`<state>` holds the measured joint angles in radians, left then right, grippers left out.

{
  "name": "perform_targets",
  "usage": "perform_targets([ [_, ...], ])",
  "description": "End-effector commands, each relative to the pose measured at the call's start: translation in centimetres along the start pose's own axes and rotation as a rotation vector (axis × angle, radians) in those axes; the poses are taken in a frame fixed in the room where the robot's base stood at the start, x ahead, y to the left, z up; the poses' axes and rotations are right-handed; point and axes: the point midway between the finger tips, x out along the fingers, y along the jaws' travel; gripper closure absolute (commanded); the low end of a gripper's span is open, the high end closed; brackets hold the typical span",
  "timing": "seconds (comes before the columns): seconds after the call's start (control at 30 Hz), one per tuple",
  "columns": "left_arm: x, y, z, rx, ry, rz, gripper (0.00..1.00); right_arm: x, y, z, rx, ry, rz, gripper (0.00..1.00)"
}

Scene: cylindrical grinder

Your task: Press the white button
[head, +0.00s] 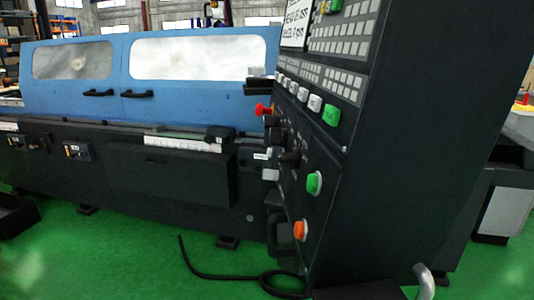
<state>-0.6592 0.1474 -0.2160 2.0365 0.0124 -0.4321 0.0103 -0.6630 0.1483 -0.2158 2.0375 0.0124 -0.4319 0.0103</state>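A row of pushbuttons runs along the lower edge of the dark control panel (350,150) on the right. The caps farther left are small and hard to tell apart. Nothing touches the buttons. Neither my left nor my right gripper is in view.
The blue grinder (110,100) stands behind on the left. A black cable (215,275) lies on the open green floor.

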Motion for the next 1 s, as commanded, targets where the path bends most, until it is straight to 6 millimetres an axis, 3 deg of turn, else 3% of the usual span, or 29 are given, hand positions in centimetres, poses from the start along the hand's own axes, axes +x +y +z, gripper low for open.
perform_targets([
  [0.03,0.03,-0.04,-0.12,0.001,0.003,-0.001,0.53,0.07,0.07,-0.16,-0.002,0.003,0.001,0.83],
  [0.1,0.05,-0.06,-0.21,0.001,0.005,-0.001,0.53,0.13,0.13,-0.32,-0.004,0.007,0.001,1.00],
  [1.0,-0.17,0.00,0.23,-0.001,-0.004,-0.001,0.53,-0.02,0.02,0.02,0.001,0.000,0.001,1.00],
])
